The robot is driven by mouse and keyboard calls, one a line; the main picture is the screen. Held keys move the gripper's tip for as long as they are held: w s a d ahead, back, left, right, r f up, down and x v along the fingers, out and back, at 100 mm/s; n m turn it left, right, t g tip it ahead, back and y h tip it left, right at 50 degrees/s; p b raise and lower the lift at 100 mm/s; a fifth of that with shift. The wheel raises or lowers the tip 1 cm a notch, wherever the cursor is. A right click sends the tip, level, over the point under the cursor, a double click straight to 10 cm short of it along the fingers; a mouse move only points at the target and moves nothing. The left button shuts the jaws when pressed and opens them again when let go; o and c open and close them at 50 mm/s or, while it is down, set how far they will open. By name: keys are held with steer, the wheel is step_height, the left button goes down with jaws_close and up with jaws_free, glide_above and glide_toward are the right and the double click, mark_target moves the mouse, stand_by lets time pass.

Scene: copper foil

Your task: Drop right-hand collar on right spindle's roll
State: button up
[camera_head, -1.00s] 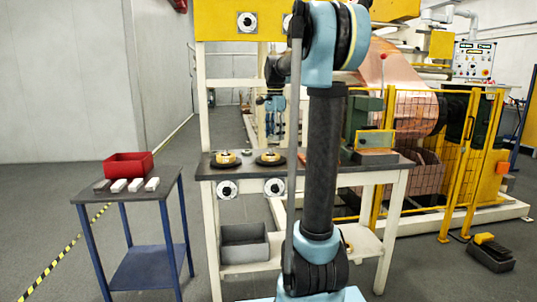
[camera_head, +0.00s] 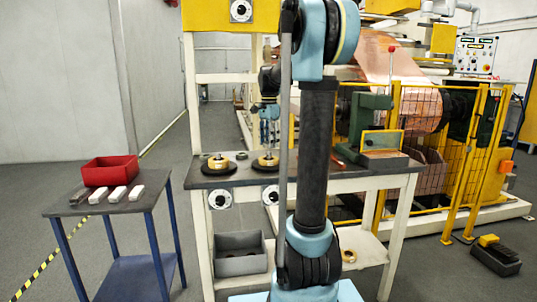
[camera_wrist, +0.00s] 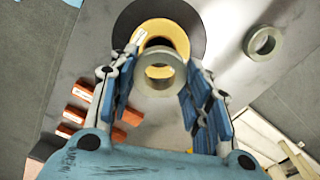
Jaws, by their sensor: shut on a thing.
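My gripper (camera_wrist: 158,90) is shut on a grey metal collar (camera_wrist: 178,79), with blue finger pads on either side of it. The collar is above a yellow roll (camera_wrist: 180,38) on a black disc (camera_wrist: 196,14) and covers part of it. Whether collar and roll touch cannot be told. In the head view my gripper (camera_head: 268,126) is above the right spindle's roll (camera_head: 266,161), and the collar is too small to make out. The left spindle's roll (camera_head: 218,162) sits on its own black disc. A second grey collar (camera_wrist: 275,41) lies on the bench beside the disc.
Several red bars (camera_wrist: 86,118) lie on the bench (camera_wrist: 236,78) in the wrist view. A green fixture (camera_head: 369,122) stands at the bench's right. A grey bin (camera_head: 240,262) is on the lower shelf. A side table with a red bin (camera_head: 110,172) stands left. Yellow fencing (camera_head: 440,160) is at right.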

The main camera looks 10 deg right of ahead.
steer(key=shift+a+f, duration=0.1)
steer(key=shift+f, duration=2.3)
steer(key=shift+f, duration=0.2)
steer(key=o, duration=1.2)
steer(key=shift+r, duration=0.1)
step_height(320, 180, up, 12)
steer(key=s+f+n+t, duration=0.1)
steer(key=s+f+n, duration=0.35)
steer(key=s, duration=0.55)
steer(key=s+f+n, duration=0.3)
steer(key=s+f, duration=0.3)
steer(key=s, duration=0.4)
steer(key=s+f+n, duration=0.2)
steer(key=s+f, duration=0.3)
steer(key=f, duration=0.1)
steer(key=s+f+n, duration=0.2)
steer(key=s+f, duration=0.3)
steer(key=f, duration=0.1)
steer(key=s+f+n+t, duration=0.1)
steer(key=s+f+n, duration=0.1)
steer(key=s+f, duration=0.3)
steer(key=shift+f, duration=0.4)
